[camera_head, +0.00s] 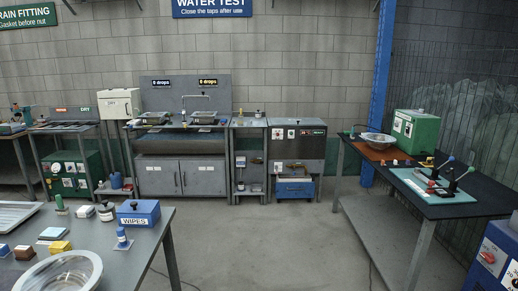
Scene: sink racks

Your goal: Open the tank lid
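Neither of my grippers is in view. No part is plainly marked as the tank lid. A grey box-shaped unit (297,143) with a dark labelled front strip stands against the back wall, right of the sink bench; it may be the tank. Its top looks flat and covered, but it is too small to tell a lid or handle. A blue box (295,188) sits low beneath it. A narrow grey stand (249,155) is just left of it, with small items on top.
The sink bench (180,175) has a tap and closed cupboard doors. A near-left table (135,242) holds a blue wipes box (138,214) and a metal bowl (62,272). A right table (415,203) holds a green box (415,132). The floor (270,245) between is clear.

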